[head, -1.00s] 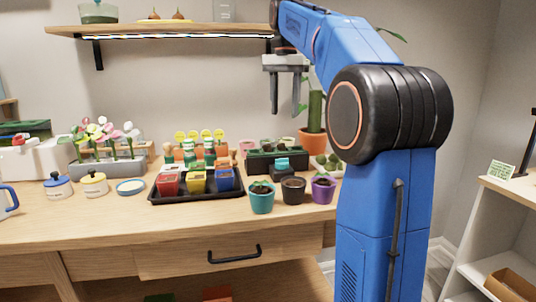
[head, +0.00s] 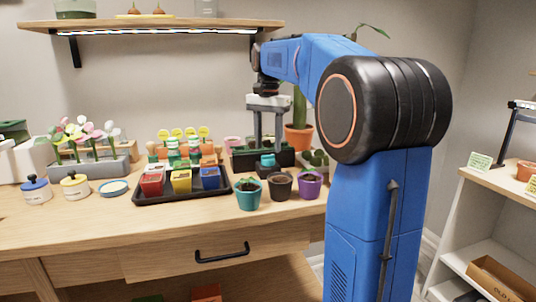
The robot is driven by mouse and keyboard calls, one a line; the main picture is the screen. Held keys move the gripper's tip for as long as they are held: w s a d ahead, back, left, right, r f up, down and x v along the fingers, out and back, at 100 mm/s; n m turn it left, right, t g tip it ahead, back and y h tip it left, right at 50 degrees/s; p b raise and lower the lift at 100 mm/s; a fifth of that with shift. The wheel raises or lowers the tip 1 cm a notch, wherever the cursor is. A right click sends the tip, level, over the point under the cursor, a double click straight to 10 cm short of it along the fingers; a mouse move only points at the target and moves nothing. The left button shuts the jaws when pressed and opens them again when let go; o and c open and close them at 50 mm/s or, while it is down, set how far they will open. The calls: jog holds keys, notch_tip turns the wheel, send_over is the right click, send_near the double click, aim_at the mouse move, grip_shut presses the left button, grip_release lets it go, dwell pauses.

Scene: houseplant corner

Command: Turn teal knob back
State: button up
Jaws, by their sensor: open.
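The teal knob (head: 268,160) sits on a small dark block in front of the dark green planter tray (head: 243,160). My gripper (head: 267,146) points straight down with two grey fingers spread apart and nothing between them. In the picture the fingertips end just above the knob, one toward each side of it. I cannot tell whether they are directly over the knob or a little behind it. The fingers cover part of the planter tray.
Teal (head: 248,195), dark brown (head: 280,186) and purple (head: 310,185) pots stand close in front of the knob. A black tray (head: 190,200) with coloured seed boxes is to the left. A cactus pot (head: 299,138) stands behind right. A shelf (head: 160,25) hangs above left.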

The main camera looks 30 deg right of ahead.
aim_at(268, 159)
jog(key=shift+f, duration=2.15)
jog(key=c, duration=0.8)
